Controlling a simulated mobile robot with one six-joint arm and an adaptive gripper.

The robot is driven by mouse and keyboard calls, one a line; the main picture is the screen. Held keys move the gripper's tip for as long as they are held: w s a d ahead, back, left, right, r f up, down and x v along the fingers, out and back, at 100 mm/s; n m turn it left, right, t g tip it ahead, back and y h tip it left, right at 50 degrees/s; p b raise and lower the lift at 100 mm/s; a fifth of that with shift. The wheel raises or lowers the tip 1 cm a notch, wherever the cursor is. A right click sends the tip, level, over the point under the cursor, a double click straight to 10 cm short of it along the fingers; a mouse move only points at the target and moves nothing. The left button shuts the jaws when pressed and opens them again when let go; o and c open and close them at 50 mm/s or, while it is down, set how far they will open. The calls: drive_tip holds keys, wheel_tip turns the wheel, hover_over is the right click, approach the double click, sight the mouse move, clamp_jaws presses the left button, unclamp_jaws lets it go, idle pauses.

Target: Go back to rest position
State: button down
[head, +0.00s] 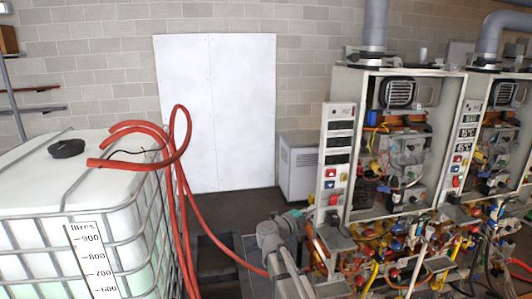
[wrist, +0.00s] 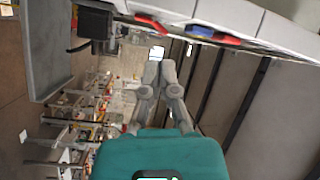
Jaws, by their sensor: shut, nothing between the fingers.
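My gripper (wrist: 158,68) is in the wrist view, with its two grey fingers together and nothing between them. It points away from the teal wrist body. In the head view, part of my arm rises at the bottom centre, left of the near heater (head: 392,150); the fingers cannot be made out there.
A white tank in a metal cage (head: 95,225) fills the left of the head view, with red hoses (head: 178,195) running down from it. A second heater (head: 500,130) stands at the right. Pipes and valves crowd below the heaters. A white cabinet (head: 300,170) stands behind.

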drive_tip(key=w+a+f+n+t+y+b, duration=0.3)
drive_tip(key=a+n+t+y+b, duration=0.35)
drive_tip(key=n+y, duration=0.6)
drive_tip(key=s+a+f+n+g+y+b, duration=0.1)
drive_tip(key=s+a+f+n+g+y, duration=0.1)
drive_tip(key=s+f+n+y, duration=0.25)
drive_tip(key=s+a+f+n+g+y+b, duration=0.1)
drive_tip(key=a+f+n+g+y, duration=0.15)
drive_tip(key=f+n, duration=0.4)
drive_tip(key=s+d+f+g+h+b, duration=0.1)
drive_tip(key=s+d+f+g+b, duration=0.1)
drive_tip(key=s+d+f+g, duration=0.2)
drive_tip(key=s+d+f+n+g+h+b, duration=0.1)
drive_tip(key=s+d+f+g+h+b, duration=0.1)
drive_tip(key=s+f+g, duration=0.3)
drive_tip(key=s+d+f+g+h+b, duration=0.2)
drive_tip(key=s+d+f+g, duration=0.2)
drive_tip(key=s+f, duration=0.7)
drive_tip(key=shift+s+d+f, duration=0.3)
drive_tip(key=shift+s+d, duration=0.5)
drive_tip(key=shift+s, duration=0.45)
